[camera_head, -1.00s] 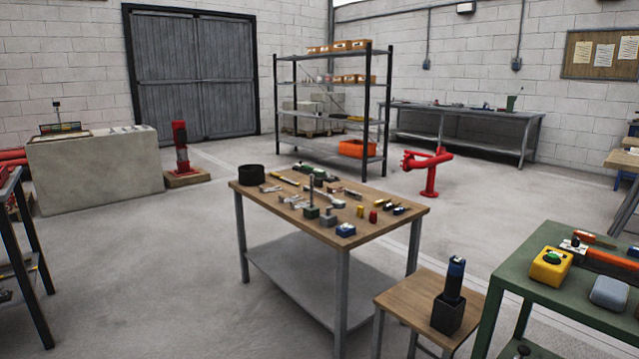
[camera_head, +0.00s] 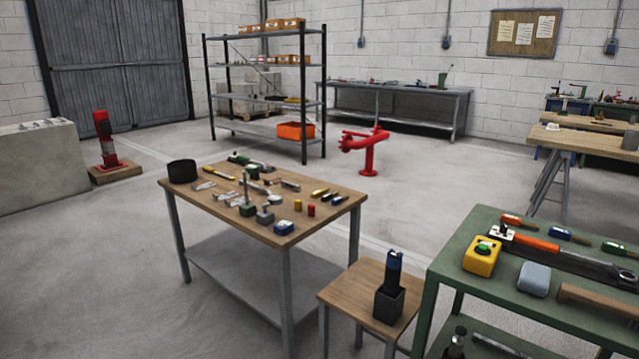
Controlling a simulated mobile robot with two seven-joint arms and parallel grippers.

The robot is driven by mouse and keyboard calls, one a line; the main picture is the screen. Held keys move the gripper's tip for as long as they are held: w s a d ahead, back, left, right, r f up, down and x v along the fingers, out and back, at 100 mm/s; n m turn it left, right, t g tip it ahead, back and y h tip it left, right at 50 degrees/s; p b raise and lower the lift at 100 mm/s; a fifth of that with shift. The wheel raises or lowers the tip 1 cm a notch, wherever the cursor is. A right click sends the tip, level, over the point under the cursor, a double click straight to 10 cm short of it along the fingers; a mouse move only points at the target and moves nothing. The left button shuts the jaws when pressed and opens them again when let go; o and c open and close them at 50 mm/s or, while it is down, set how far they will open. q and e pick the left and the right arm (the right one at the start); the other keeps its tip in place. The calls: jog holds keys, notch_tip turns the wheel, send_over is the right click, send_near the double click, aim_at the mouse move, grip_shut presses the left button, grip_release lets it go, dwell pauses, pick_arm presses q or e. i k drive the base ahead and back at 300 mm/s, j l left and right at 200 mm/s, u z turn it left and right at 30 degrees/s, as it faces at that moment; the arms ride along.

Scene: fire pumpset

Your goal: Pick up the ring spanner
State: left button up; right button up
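Neither of my grippers is in view.
A black round container (camera_head: 182,171) stands on the same table. A small wooden stool (camera_head: 345,287) holds a dark upright tool in a black holder (camera_head: 389,306). A green bench (camera_head: 449,262) with tools is at right. Open floor (camera_head: 110,260) lies to the left.

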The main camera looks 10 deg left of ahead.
aim_at(241, 182)
jog(key=i+j+z, duration=0.4)
jog(key=j, duration=0.2)
jog(key=i+j+z, duration=0.2)
jog(key=i+j, duration=0.15)
jog(key=j, duration=0.15)
jog(key=i+j, duration=0.15)
jog(key=j, duration=0.15)
jog(key=i+j, duration=0.15)
jog(key=j, duration=0.2)
jog(key=i+j+z, duration=0.1)
jog(key=j, duration=0.2)
jog(key=i+j, duration=0.5)
jog(key=j, duration=0.2)
